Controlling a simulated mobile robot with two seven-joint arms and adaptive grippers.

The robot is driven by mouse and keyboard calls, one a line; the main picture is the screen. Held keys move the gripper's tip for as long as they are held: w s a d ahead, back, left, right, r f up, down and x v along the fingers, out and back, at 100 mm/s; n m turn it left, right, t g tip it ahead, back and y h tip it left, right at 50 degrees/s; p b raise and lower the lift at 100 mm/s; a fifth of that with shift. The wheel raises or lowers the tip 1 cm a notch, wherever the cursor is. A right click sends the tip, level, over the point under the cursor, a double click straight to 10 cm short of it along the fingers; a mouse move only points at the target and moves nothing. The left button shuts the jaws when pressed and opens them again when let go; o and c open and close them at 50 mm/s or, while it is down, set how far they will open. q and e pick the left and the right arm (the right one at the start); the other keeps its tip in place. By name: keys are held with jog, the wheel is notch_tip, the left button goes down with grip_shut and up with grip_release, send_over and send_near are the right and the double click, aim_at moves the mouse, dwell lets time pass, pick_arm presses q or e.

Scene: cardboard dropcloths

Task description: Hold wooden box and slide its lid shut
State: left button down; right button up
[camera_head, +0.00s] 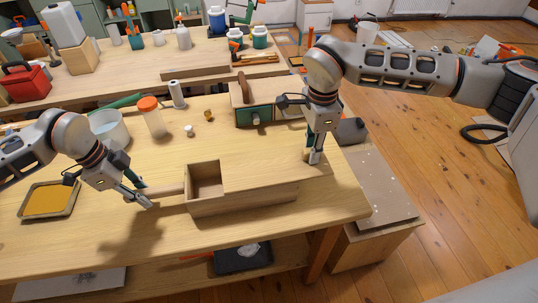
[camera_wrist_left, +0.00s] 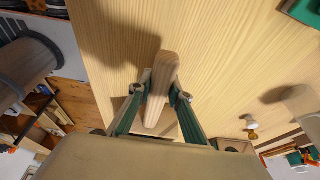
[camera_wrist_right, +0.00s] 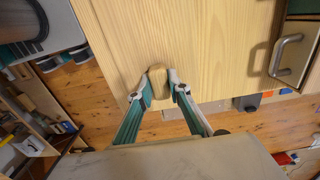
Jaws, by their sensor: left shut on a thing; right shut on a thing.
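The pale wooden box (camera_head: 240,204) lies on the workbench, with a wooden handle (camera_head: 171,190) sticking out of its left end. Its lid (camera_head: 255,176) covers the right part, and the left part is open, showing an empty compartment. My left gripper (camera_head: 147,201) is shut on the handle, which also shows between its fingers in the left wrist view (camera_wrist_left: 160,84). My right gripper (camera_head: 314,158) is at the box's right end, shut on a small rounded wooden grip (camera_wrist_right: 158,79). How this grip joins the lid is hidden in the head view.
Behind the box are a green-fronted drawer unit (camera_head: 254,114), a jar with an orange cap (camera_head: 152,119) and a white pot (camera_head: 109,130). A yellow tray (camera_head: 49,200) lies at the left. The bench's right edge is close to my right gripper. The bench in front of the box is clear.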

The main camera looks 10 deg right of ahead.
aim_at(277, 163)
jog(key=shift+a, duration=1.1)
jog(key=shift+a, duration=3.6)
jog(key=o, duration=0.9)
jog(key=shift+o, duration=0.2)
notch_tip(277, 163, up, 7)
